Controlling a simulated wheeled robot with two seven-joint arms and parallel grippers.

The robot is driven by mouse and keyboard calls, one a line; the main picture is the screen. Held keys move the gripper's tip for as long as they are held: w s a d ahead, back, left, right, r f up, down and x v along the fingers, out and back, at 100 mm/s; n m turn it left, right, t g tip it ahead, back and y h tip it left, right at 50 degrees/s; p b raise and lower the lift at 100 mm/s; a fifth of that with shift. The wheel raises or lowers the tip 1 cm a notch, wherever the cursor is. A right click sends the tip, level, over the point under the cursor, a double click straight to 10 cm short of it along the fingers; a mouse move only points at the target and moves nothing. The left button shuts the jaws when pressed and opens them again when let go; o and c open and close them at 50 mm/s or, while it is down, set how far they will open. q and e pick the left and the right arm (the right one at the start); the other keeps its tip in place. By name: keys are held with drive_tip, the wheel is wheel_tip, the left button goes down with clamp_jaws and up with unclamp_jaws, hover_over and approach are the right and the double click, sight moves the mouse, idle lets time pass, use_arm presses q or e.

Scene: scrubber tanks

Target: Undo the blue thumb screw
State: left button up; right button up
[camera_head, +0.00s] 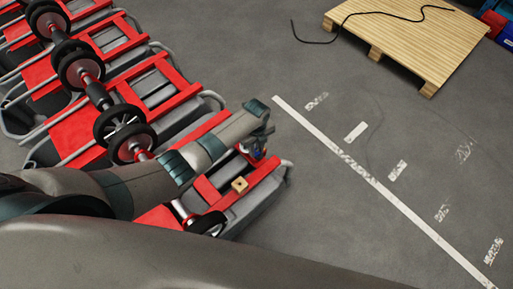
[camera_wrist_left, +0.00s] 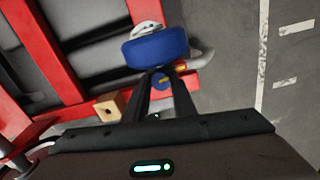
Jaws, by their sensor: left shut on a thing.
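In the left wrist view, the blue thumb screw (camera_wrist_left: 162,80) shows as a small blue piece with a yellow mark between my fingertips. My left gripper (camera_wrist_left: 163,76) is shut on it, and the fingers hide part of it. In the head view, my left gripper (camera_head: 257,151) reaches down over the front end of the nearest red and grey scrubber tank (camera_head: 259,174). Only a little blue shows there, under the gripper. My right gripper is not in view.
A thick blue round part (camera_wrist_left: 157,48) sits just beyond my fingertips. A small wooden block (camera_head: 239,184) with a hole lies on the tank's red frame. More tanks with black wheels stand at left. A pallet (camera_head: 410,35) with a black cable lies at the back; the floor between is clear.

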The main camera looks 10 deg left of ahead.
sight(256, 151)
use_arm(q)
drive_tip(key=n+p, duration=0.2)
drive_tip(key=n, duration=0.3)
drive_tip(key=shift+r, duration=0.1)
drive_tip(key=n+p, duration=0.1)
drive_tip(key=n, duration=0.3)
drive_tip(key=shift+n, duration=0.4)
drive_tip(key=shift+a, duration=0.1)
drive_tip(key=o, duration=1.1)
drive_tip(key=shift+r+p, duration=0.4)
drive_tip(key=shift+r, duration=0.35)
wheel_tip(256, 151, up, 16)
drive_tip(key=shift+f, duration=0.2)
